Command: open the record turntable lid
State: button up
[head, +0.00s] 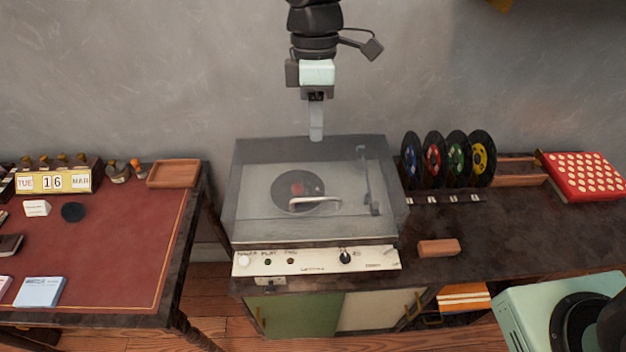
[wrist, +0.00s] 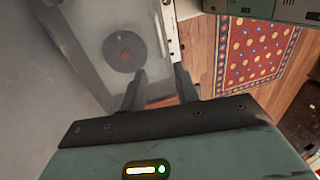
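The record turntable (head: 316,262) stands on a cabinet against the wall, with a pale front panel of knobs. Its see-through grey lid (head: 262,162) is down over the deck. A dark record (head: 301,188) with a red label shows through it. A pale curved bar (head: 315,201) shows near the lid's middle; I cannot tell if it is a lid handle. The tonearm (head: 366,178) is at the right. My gripper (head: 316,136) hangs above the lid's back edge, apparently not touching it. In the wrist view the two fingers (wrist: 160,75) are apart with nothing between them.
Several coloured records (head: 447,158) stand in a rack right of the turntable. A brown block (head: 438,248) lies near its front right corner. A red-topped desk (head: 110,240) is at the left. A pale green machine (head: 520,315) is at lower right. The wall is close behind.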

jog(key=p, duration=0.3)
send_over(316, 206)
notch_tip(316, 206, down, 15)
jog(key=shift+f, duration=0.1)
grip_shut()
